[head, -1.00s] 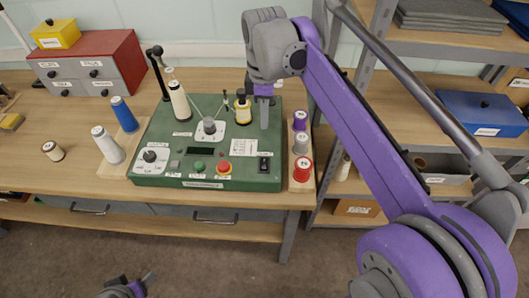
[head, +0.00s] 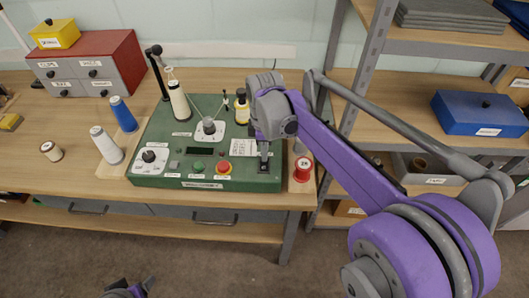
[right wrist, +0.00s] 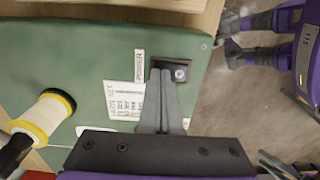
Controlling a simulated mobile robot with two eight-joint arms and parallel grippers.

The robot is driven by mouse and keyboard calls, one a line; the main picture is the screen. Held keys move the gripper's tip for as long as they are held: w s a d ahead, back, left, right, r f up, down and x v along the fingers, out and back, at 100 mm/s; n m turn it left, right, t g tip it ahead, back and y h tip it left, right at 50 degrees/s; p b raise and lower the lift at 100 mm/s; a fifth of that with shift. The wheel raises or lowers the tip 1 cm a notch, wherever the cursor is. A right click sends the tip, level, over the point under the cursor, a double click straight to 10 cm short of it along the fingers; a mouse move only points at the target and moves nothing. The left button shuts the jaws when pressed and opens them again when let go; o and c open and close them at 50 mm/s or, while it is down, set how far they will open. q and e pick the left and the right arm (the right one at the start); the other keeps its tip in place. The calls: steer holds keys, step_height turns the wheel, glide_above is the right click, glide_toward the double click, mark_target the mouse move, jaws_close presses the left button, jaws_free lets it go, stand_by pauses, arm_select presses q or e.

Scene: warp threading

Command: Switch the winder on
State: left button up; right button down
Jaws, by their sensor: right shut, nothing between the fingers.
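The winder (head: 208,183) is a green box on the bench with dials, a small dark display, a green button (head: 199,166) and a red button (head: 223,168). My right gripper (head: 264,168) is shut and empty, pointing down at the winder's front right corner. In the right wrist view its fingertips (right wrist: 161,74) are at the black power switch (right wrist: 181,73), beside the POWER label (right wrist: 139,65). They partly cover the switch; I cannot tell contact or its position. My left gripper (head: 133,289) is low at the bottom left, away from the bench, its fingers apart.
A red spool (head: 303,169) stands just right of the winder. White (head: 106,145) and blue (head: 123,113) cones stand on its left. Shelves (head: 430,85) stand at the right. A red drawer cabinet (head: 90,65) is at the back left.

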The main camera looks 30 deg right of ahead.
steer(key=shift+f, duration=0.15)
steer(key=shift+f, duration=0.3)
steer(key=shift+s+a, duration=0.1)
steer(key=shift+s+a+r, duration=0.15)
steer(key=shift+s, duration=0.15)
steer(key=shift+s+a+r, duration=0.15)
steer(key=shift+s+a, duration=0.05)
steer(key=shift+s, duration=0.15)
steer(key=shift+w, duration=0.1)
